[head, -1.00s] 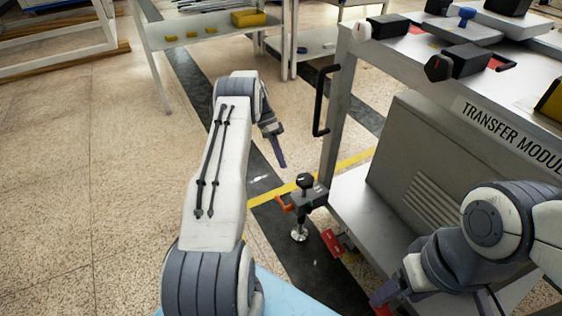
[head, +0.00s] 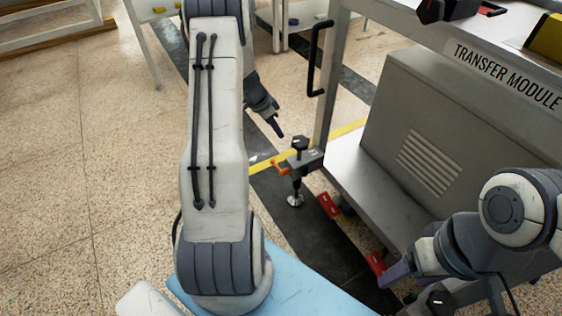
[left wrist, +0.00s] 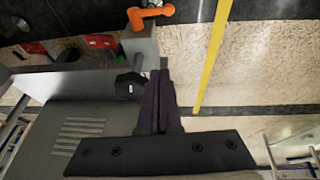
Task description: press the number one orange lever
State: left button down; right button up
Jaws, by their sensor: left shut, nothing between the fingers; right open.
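The orange lever (head: 279,169) sticks out to the left of a grey stabilizer foot (head: 310,161) at the corner of the transfer module. A black knob (head: 300,143) with a small unreadable white mark tops this unit. In the left wrist view the orange lever (left wrist: 150,14) is at the top and the knob (left wrist: 130,87) is left of the fingers. My left gripper (head: 279,132) is shut and empty, above the lever and left of the knob, apart from the lever. My right gripper (head: 395,274) is open, low at the right beside a red part.
The transfer module (head: 430,130) fills the right side, with a black handle (head: 319,58) on its frame. Red parts (head: 328,205) sit along its lower edge near the floor. A yellow floor line (head: 347,129) runs behind the foot. Open floor (head: 110,170) lies to the left.

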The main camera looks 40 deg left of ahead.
aim_at(277, 167)
pick_arm(q)
jog(key=shift+s+a+y, duration=0.15)
jog(key=shift+s+y, duration=0.15)
jog(key=shift+s, duration=0.15)
pick_arm(e)
jog(key=shift+s+d, duration=0.15)
jog(key=shift+d, duration=0.25)
pick_arm(q)
jog(key=shift+f, duration=0.1)
pick_arm(e)
jog(key=shift+f, duration=0.1)
pick_arm(q)
notch_tip(277, 167, down, 12)
jog(key=b, duration=0.7)
jog(key=shift+d+r, duration=0.25)
jog(key=shift+d, duration=0.1)
pick_arm(e)
notch_tip(277, 167, down, 7)
jog(key=shift+f, duration=0.2)
